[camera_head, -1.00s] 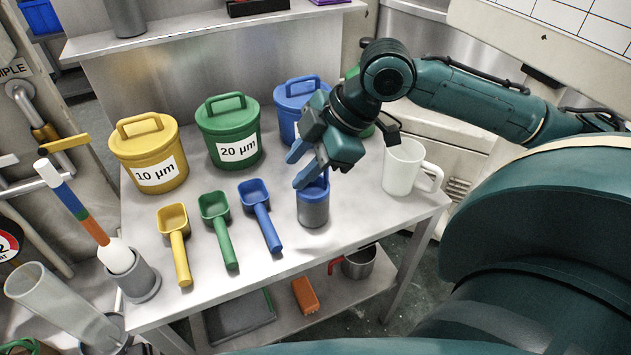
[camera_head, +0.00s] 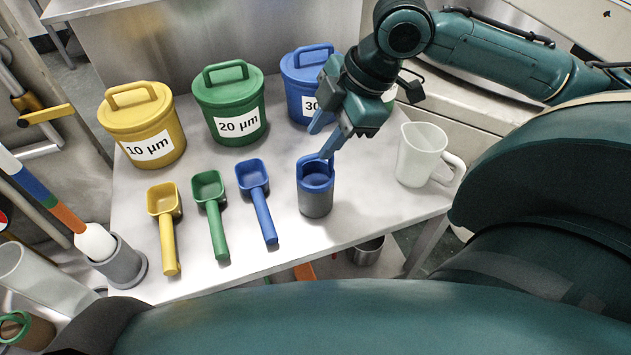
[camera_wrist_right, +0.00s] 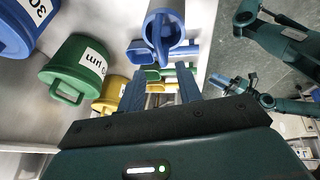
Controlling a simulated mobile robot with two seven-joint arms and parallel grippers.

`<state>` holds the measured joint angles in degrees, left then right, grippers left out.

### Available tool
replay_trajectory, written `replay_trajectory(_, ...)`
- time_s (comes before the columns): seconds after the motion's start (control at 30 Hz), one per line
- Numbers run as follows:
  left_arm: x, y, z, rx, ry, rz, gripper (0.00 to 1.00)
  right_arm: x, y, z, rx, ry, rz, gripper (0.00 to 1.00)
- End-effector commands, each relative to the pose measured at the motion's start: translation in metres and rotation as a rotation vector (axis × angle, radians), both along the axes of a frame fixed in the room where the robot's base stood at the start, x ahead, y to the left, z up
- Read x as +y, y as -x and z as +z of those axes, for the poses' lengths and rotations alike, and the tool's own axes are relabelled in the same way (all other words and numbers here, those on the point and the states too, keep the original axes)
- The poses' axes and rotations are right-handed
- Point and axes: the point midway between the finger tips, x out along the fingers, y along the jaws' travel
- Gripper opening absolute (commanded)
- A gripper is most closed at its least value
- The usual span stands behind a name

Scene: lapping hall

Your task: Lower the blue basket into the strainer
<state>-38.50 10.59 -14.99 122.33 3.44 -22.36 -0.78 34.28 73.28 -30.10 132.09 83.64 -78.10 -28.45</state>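The blue basket (camera_head: 316,168) is seated upright in the grey cylindrical strainer (camera_head: 316,204); its blue rim and inside show at the top, with a blue handle at the back right. My right gripper (camera_head: 324,139) is above the basket, its two blue fingers apart and empty. One fingertip is close to the handle; I cannot tell whether it touches. The wrist view shows the basket (camera_wrist_right: 175,25) and handle beyond the tips of the spread right fingers (camera_wrist_right: 163,80). My left gripper (camera_wrist_right: 232,85) shows small in the wrist view; its opening is unclear.
Yellow (camera_head: 142,124), green (camera_head: 230,105) and blue (camera_head: 305,78) lidded buckets stand behind. Yellow (camera_head: 165,228), green (camera_head: 214,215) and blue (camera_head: 261,205) scoops lie left of the strainer. A white jug (camera_head: 420,157) stands right. The table front (camera_head: 235,265) is bare.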

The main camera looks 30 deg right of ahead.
Motion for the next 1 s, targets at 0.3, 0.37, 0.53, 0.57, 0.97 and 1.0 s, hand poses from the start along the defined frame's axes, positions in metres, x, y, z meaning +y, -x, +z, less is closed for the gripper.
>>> replay_trajectory(0.3, 0.000, 0.000, -0.003, 0.001, 0.007, 0.003, 0.36, 0.013, -0.006, -0.028, 0.002, -0.002, 0.002, 0.35)
replay_trajectory(0.37, 0.000, 0.000, -0.003, 0.001, 0.009, 0.003, 0.36, 0.018, -0.008, -0.036, 0.002, -0.003, 0.003, 0.35)
replay_trajectory(0.53, -0.002, 0.000, -0.004, 0.001, 0.020, 0.008, 0.36, 0.024, -0.013, -0.054, 0.000, -0.002, 0.000, 0.35)
replay_trajectory(0.57, -0.002, 0.000, -0.004, 0.002, 0.022, 0.009, 0.36, 0.024, -0.014, -0.055, 0.000, -0.002, 0.000, 0.35)
replay_trajectory(0.97, -0.003, 0.000, -0.002, 0.000, 0.026, 0.010, 0.36, 0.024, -0.014, -0.056, -0.001, 0.000, 0.001, 0.23)
replay_trajectory(1.0, -0.003, 0.000, -0.002, 0.000, 0.026, 0.010, 0.36, 0.024, -0.014, -0.056, -0.001, 0.000, 0.001, 0.19)
